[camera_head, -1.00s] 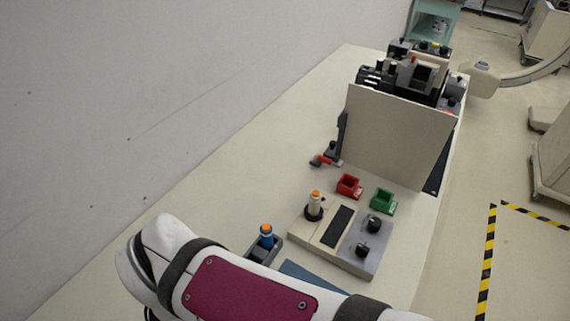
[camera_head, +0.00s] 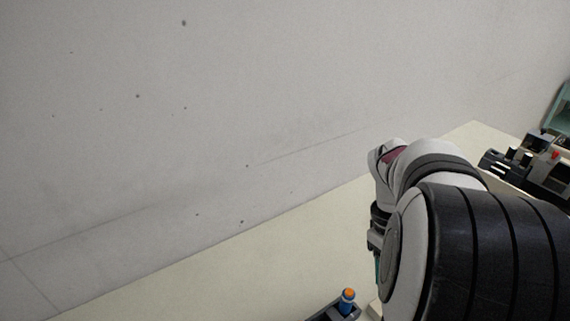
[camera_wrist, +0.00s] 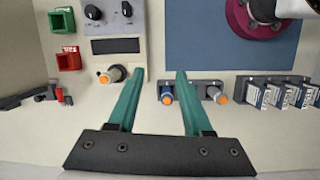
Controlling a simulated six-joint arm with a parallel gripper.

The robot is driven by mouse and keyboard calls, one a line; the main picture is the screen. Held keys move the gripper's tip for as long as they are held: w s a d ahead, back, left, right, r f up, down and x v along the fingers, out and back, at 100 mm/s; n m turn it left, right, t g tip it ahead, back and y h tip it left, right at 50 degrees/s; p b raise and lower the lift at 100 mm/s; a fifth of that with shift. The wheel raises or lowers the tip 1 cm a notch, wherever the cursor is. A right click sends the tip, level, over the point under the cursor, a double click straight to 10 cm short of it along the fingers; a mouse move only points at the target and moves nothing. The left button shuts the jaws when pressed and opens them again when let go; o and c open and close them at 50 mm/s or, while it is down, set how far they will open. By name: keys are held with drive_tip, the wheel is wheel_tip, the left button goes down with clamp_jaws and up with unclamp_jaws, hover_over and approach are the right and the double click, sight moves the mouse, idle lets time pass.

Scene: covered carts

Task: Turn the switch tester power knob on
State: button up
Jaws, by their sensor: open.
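The switch tester (camera_wrist: 136,65) is a cream box with a grey panel at the upper left of the wrist view. It has two black knobs, a left one (camera_wrist: 93,12) and a right one (camera_wrist: 127,9); I cannot tell which is power. In the head view, my arm hides the tester, and only a sliver of teal finger (camera_head: 378,268) shows.
Green (camera_wrist: 62,20) and red (camera_wrist: 68,62) bins stand left of the tester. A blue-and-orange plug (camera_wrist: 166,93) in a dark holder is near the right finger; it also shows in the head view (camera_head: 347,300). A blue mat (camera_wrist: 235,45) and rack (camera_wrist: 283,80) lie right.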

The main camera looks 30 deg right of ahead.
drive_tip(key=s+d+f+n+g, duration=0.1)
drive_tip(key=s+d+f, duration=0.1)
drive_tip(key=s+d, duration=0.6)
drive_tip(key=x, duration=1.5)
drive_tip(key=shift+w+f, duration=0.2)
drive_tip(key=shift+f, duration=0.1)
clamp_jaws()
